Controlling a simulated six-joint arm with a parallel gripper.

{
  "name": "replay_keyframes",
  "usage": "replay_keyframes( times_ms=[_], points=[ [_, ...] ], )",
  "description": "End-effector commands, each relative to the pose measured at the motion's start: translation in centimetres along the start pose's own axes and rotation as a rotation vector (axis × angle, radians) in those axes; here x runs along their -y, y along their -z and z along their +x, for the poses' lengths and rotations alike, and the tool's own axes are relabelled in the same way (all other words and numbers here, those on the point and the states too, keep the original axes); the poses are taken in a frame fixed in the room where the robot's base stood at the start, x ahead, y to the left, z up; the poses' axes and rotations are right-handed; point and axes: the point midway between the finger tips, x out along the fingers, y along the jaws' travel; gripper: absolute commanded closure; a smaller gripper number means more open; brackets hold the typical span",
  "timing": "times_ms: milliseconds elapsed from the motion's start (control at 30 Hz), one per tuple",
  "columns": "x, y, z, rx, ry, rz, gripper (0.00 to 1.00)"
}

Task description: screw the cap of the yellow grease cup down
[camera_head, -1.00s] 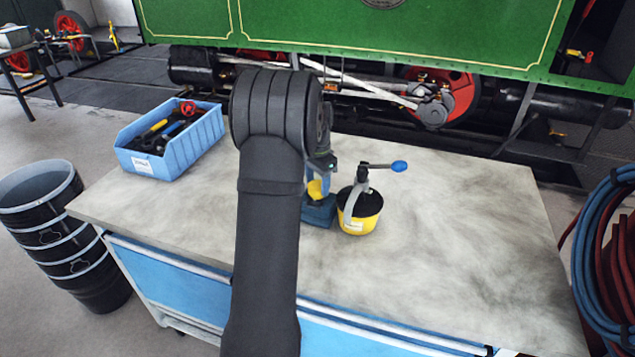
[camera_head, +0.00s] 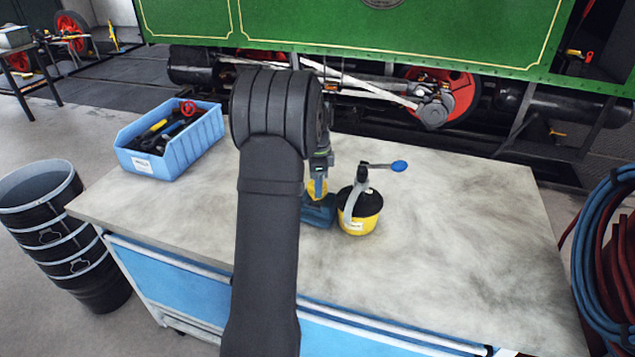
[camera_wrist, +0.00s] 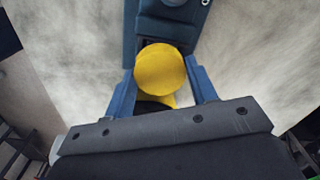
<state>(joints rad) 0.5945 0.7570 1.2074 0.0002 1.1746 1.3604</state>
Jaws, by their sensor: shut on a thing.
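The yellow grease cup's round cap (camera_wrist: 160,69) lies between the two blue fingers of my gripper (camera_wrist: 162,75) in the wrist view. My gripper is shut on the cap. In the head view my gripper (camera_head: 318,184) points down at the yellow cup (camera_head: 314,195), which sits on a dark blue block (camera_head: 320,216) on the bench. My arm hides the left part of the block. The thread and any gap under the cap are hidden, so I cannot tell how far down it sits.
A yellow pot (camera_head: 357,225) with a black lid and blue-ended lever stands close to the right of the block. A blue bin (camera_head: 180,156) of tools stands at the back left. The right half of the bench (camera_head: 460,235) is clear.

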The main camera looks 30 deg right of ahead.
Motion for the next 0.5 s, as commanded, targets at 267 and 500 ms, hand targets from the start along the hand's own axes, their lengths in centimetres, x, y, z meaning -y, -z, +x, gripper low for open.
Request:
replay_keyframes(
  times_ms=[267, 500],
  points=[
    [0.0, -0.05, 0.02, 0.0, 0.0, 0.23, 0.74],
    [0.0, -0.04, 0.04, 0.0, 0.0, 0.365, 0.36]
  ],
)
